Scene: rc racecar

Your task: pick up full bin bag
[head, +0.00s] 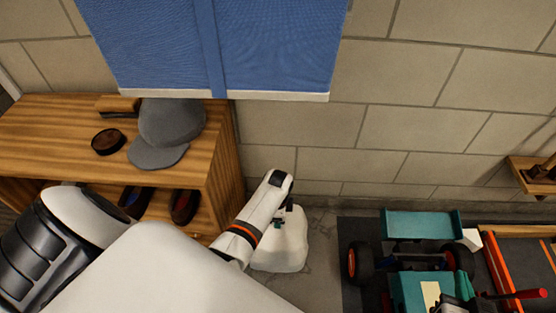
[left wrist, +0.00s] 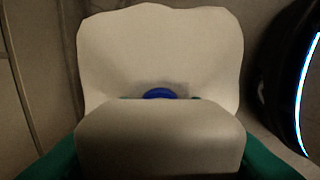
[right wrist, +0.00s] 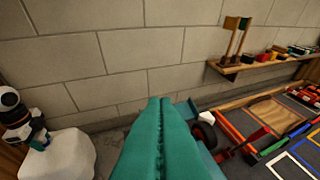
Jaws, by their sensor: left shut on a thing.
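The full bin bag is a pale, lumpy white sack (head: 283,246) on the floor between the wooden shelf unit and the dark mat. My left gripper (head: 284,218) reaches down to its top and is shut on it. In the left wrist view, the bag (left wrist: 160,50) fills the middle, with teal fingers at the lower corners and a small blue spot (left wrist: 160,93) at its neck. The right wrist view also shows the bag (right wrist: 62,155) at lower left. My right gripper (right wrist: 160,102) has its teal fingers pressed together, empty, to the right of the bag.
The wooden shelf unit (head: 222,165) at left holds a grey cap (head: 170,122), a brush, a round tin and shoes. A teal racecar (head: 420,224) stands right of the bag. A blue wall hanging (head: 270,45) is above. A small wall shelf (right wrist: 232,67) is at right.

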